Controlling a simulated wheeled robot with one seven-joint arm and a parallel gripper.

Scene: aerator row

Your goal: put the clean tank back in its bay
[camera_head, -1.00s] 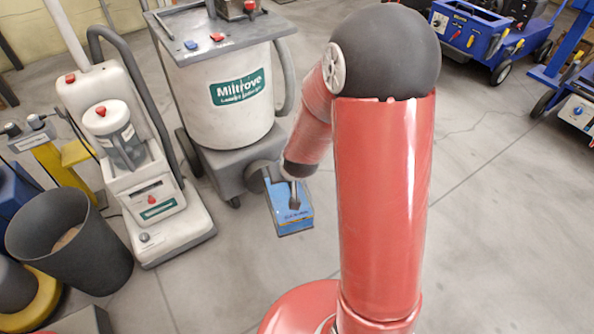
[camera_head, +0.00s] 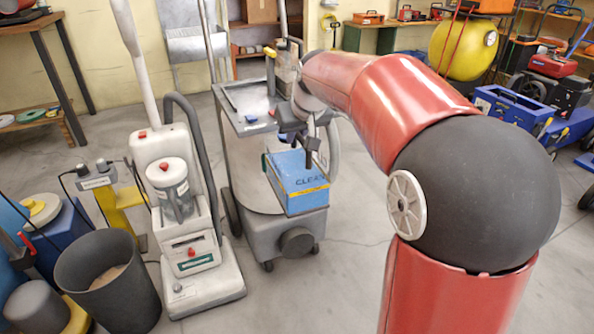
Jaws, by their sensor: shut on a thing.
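I cannot tell whether the tank touches the machine. I cannot make out which opening is the tank's bay.
A white upright machine (camera_head: 186,215) stands just left of the drum machine. A dark bin (camera_head: 108,280) is at the lower left. Behind are a grey sink (camera_head: 198,45) and a yellow ball-shaped tank (camera_head: 462,48). Bare floor (camera_head: 325,285) lies in front of the drum machine.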

